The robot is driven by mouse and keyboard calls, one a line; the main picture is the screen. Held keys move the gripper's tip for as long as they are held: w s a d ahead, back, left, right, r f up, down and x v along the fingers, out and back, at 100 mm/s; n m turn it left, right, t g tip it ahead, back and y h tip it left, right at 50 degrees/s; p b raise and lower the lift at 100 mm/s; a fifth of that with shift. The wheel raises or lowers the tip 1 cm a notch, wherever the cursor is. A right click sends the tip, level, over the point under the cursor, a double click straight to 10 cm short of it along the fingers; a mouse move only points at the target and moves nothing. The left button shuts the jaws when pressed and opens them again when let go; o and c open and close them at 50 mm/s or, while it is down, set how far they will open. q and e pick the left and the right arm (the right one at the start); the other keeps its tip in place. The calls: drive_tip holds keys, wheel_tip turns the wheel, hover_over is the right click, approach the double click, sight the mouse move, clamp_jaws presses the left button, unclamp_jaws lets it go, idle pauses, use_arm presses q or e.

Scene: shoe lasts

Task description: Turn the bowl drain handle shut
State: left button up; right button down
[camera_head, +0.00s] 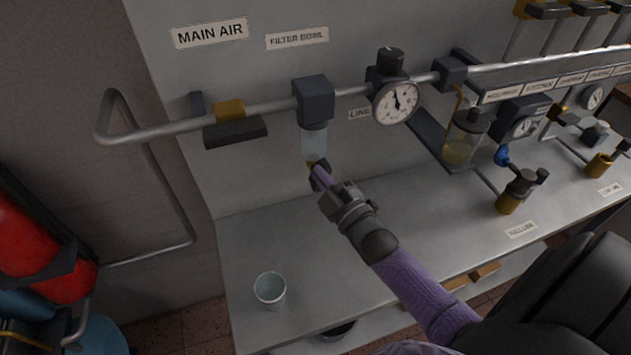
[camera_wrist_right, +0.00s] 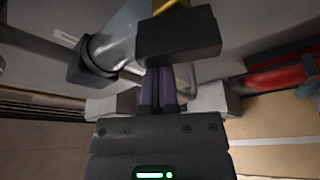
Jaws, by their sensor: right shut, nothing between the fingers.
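The clear filter bowl (camera_head: 314,142) hangs under a dark filter head on the pipe, below the FILTER BOWL label (camera_head: 297,38). A small brass drain (camera_head: 310,167) shows at its bottom. My right gripper (camera_head: 318,172) is shut and empty, its tips right at the drain. In the right wrist view, the gripper fingers (camera_wrist_right: 160,90) are together. A dark block (camera_wrist_right: 180,36), which looks like the drain handle, is just beyond their tips; I cannot tell whether they touch. The handle is mostly hidden by the gripper in the head view. My left gripper is not in view.
A main air valve with a dark handle (camera_head: 235,132) is left of the bowl. A gauge (camera_head: 396,101) and an oil jar (camera_head: 464,138) are to the right. A cup (camera_head: 270,290) stands on the bench (camera_head: 245,235). The bench below the bowl is otherwise clear.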

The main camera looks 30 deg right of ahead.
drive_tip(key=shift+s+d+f+m+t+h+b, duration=0.25)
drive_tip(key=shift+m+h, duration=0.75)
drive_tip(key=shift+m, duration=1.45)
drive_tip(key=shift+w+d+r+m+t+h+b, duration=0.15)
drive_tip(key=shift+d+m+h, duration=0.6)
drive_tip(key=shift+m, duration=1.65)
drive_tip(key=shift+s+d+f+m+t+h+b, duration=0.15)
drive_tip(key=shift+m+h+b, duration=0.15)
drive_tip(key=shift+m+h, duration=1.55)
drive_tip(key=shift+m+y, duration=0.5)
drive_tip(key=shift+m, duration=0.5)
